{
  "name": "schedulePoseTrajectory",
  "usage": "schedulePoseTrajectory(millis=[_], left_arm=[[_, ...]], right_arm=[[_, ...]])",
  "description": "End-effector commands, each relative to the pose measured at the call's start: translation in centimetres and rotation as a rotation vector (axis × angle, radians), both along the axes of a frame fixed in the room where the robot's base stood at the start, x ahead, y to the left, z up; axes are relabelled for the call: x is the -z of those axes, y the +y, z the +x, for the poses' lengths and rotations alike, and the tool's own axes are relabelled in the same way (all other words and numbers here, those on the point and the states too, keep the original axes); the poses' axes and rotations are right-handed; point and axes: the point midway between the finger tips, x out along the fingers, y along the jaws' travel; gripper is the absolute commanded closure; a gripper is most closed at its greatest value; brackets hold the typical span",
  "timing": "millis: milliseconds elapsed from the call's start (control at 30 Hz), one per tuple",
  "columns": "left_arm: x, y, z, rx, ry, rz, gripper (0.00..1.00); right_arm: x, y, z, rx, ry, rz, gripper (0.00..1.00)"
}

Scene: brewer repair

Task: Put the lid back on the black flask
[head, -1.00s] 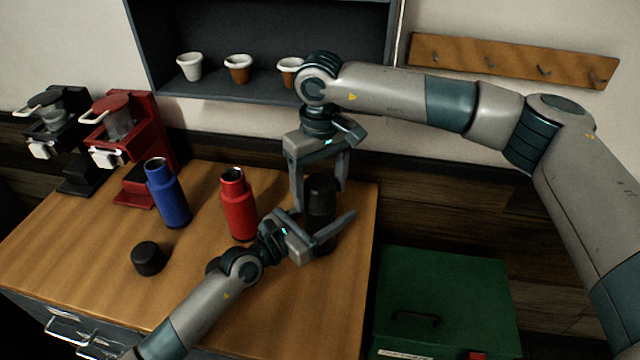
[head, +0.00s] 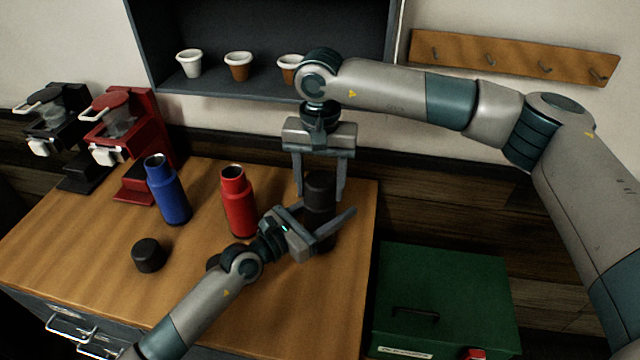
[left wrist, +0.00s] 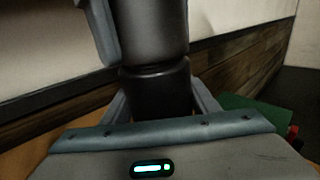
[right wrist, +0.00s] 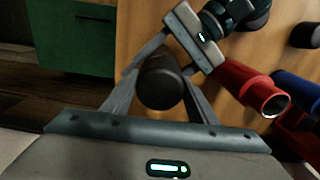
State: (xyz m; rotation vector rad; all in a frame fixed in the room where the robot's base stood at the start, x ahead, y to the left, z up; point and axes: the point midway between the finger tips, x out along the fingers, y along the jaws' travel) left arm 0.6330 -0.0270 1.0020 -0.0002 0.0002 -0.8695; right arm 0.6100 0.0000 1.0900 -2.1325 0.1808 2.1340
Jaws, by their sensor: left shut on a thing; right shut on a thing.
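The black flask (head: 318,213) stands upright near the table's right edge. My left gripper (head: 315,224) is shut around its body, also seen in the left wrist view (left wrist: 160,92). The dark lid (head: 320,182) is on top, in line with the flask; in the left wrist view the lid (left wrist: 150,30) meets the flask with only a thin dark seam. I cannot tell if it is fully seated. My right gripper (head: 320,190) points down from above, shut on the lid. The right wrist view shows the lid's round top (right wrist: 160,82) between the fingers.
A red flask (head: 238,203) and an open blue flask (head: 168,190) stand to the left. A loose black cap (head: 148,255) lies on the table (head: 90,235). Red (head: 130,140) and black (head: 62,125) brewers stand behind. A green box (head: 450,290) is at right.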

Motion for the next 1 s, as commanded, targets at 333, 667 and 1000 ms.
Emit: schedulePoseTrajectory(millis=[333, 667, 1000], left_arm=[[0.03, 0.03, 0.00, 0.000, 0.001, 0.001, 1.00], [0.03, 0.02, -0.01, 0.000, 0.001, 0.001, 1.00], [0.03, 0.01, 0.00, 0.000, 0.001, 0.001, 1.00]], right_arm=[[0.01, -0.03, 0.05, 0.531, -0.001, -0.001, 0.74], [0.03, -0.01, 0.04, 1.038, -0.001, 0.001, 0.74], [0.09, 0.01, 0.01, 1.561, 0.000, 0.000, 0.74]])
